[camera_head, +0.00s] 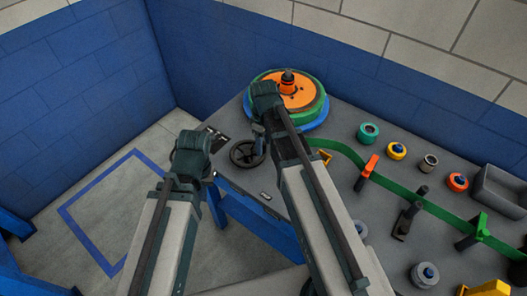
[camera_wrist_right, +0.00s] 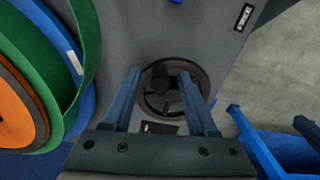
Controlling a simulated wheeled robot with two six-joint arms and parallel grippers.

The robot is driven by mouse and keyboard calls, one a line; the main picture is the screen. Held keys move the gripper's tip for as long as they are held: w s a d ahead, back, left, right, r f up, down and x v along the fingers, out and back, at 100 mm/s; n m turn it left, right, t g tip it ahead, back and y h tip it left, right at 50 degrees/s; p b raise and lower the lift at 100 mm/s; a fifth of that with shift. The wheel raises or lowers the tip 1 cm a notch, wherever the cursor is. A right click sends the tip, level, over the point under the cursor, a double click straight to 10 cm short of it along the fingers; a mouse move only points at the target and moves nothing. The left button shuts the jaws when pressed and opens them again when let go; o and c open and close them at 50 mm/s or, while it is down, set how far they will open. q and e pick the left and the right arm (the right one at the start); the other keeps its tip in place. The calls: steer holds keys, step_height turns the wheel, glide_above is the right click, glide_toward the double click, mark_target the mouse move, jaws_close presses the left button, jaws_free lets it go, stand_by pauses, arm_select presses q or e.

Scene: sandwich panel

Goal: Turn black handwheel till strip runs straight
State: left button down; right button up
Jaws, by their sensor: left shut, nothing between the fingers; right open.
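The black handwheel (camera_head: 246,153) lies on the grey panel, near its left edge. In the right wrist view the handwheel (camera_wrist_right: 196,70) has a dark upright knob (camera_wrist_right: 160,76) on its rim side. My right gripper (camera_wrist_right: 160,74) is open, its blue fingers spread on either side of the knob; I cannot tell whether they touch it. My left gripper (camera_head: 191,155) is shut and empty, left of the panel. The green strip (camera_head: 400,191) leaves the spool, bends, then runs slanting down to the right.
The orange, green and blue spool (camera_head: 299,92) stands behind the handwheel. An orange guide (camera_head: 367,168), a black post (camera_head: 408,216) and a green-topped guide (camera_head: 475,234) line the strip. Several round knobs and a grey bin (camera_head: 500,190) are at right.

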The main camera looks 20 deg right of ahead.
steer(key=shift+f, duration=0.45)
arm_select(q)
steer(key=shift+f, duration=0.35)
arm_select(e)
jaws_close()
